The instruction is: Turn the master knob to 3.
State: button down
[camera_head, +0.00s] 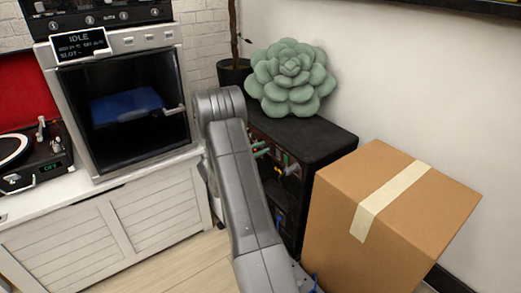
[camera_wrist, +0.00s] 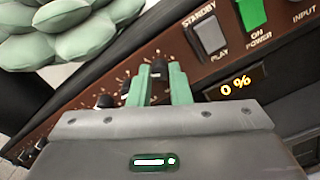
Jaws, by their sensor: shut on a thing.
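The black amplifier (camera_head: 312,132) stands by the wall in the head view, its control panel partly hidden by my arm. In the wrist view its brown panel (camera_wrist: 187,66) carries a row of black knobs with tick marks. My gripper (camera_wrist: 160,82), with green fingers, is shut on one black knob (camera_wrist: 159,68), one finger on each side. It also shows at the panel in the head view (camera_head: 261,148). The knob's label and exact setting cannot be read, so I cannot tell from lettering that it is the master knob. Another black knob (camera_wrist: 104,101) is to its left.
A lit display (camera_wrist: 236,86) reads 0 %. A grey standby/play switch (camera_wrist: 211,37) and a green power switch (camera_wrist: 251,14) are right of the held knob. A green succulent cushion (camera_head: 290,75) sits on the amplifier. A cardboard box (camera_head: 340,215) stands close at right.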

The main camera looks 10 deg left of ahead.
jog(key=shift+f, duration=0.1)
jog(key=c, duration=1.3)
grip_release()
jog(key=shift+c, duration=0.2)
jog(key=p+v, duration=0.4)
jog(key=v, duration=1)
jog(key=shift+d, duration=0.1)
jog(key=b+x, duration=0.4)
jog(key=x, duration=1)
